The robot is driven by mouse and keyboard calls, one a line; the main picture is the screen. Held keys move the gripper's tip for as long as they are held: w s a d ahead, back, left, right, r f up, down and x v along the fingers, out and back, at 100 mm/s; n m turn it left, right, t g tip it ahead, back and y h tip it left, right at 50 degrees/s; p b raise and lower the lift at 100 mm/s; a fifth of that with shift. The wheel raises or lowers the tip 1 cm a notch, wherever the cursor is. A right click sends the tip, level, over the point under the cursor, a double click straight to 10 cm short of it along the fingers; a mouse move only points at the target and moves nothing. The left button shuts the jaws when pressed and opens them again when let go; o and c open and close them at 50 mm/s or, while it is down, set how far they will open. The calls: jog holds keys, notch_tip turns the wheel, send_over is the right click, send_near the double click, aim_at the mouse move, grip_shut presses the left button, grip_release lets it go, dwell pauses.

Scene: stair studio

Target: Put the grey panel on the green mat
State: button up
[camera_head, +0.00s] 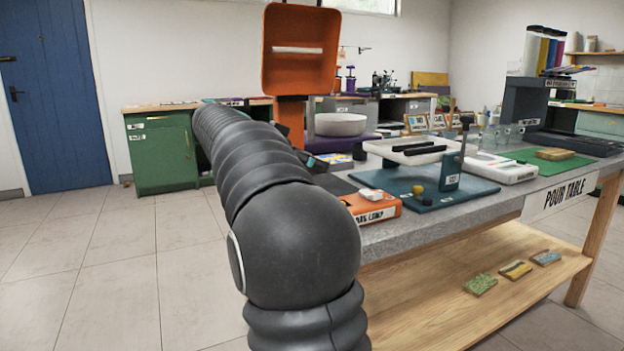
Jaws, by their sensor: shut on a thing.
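The green mat (568,166) lies flat at the right end of the table top, with a brown block (555,154) on it. My dark jointed arm fills the middle of the view and reaches away to the upper left. I cannot make out my gripper; the arm hides its far end. A small dark piece (316,162) shows at the arm's right edge, but I cannot tell what it is. I cannot pick out the grey panel with certainty.
An orange lamp (271,82) stands tall behind my arm. A teal board (427,193) with a white tray (408,153) above it lies between arm and mat. A white box (502,171) sits left of the mat. Several coloured tiles lie on the lower shelf (455,290).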

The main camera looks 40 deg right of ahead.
jog(key=shift+f+b, duration=0.35)
jog(key=shift+f, duration=1.4)
jog(key=shift+f+b, duration=0.35)
jog(key=shift+b, duration=0.1)
jog(key=o, duration=1.6)
jog(key=shift+r, duration=0.15)
jog(key=shift+r+p, duration=0.1)
jog(key=shift+p, duration=0.45)
jog(key=v, duration=1.3)
jog(key=shift+s+a+p, duration=0.25)
jog(key=shift+a+p, duration=0.05)
jog(key=shift+a, duration=0.1)
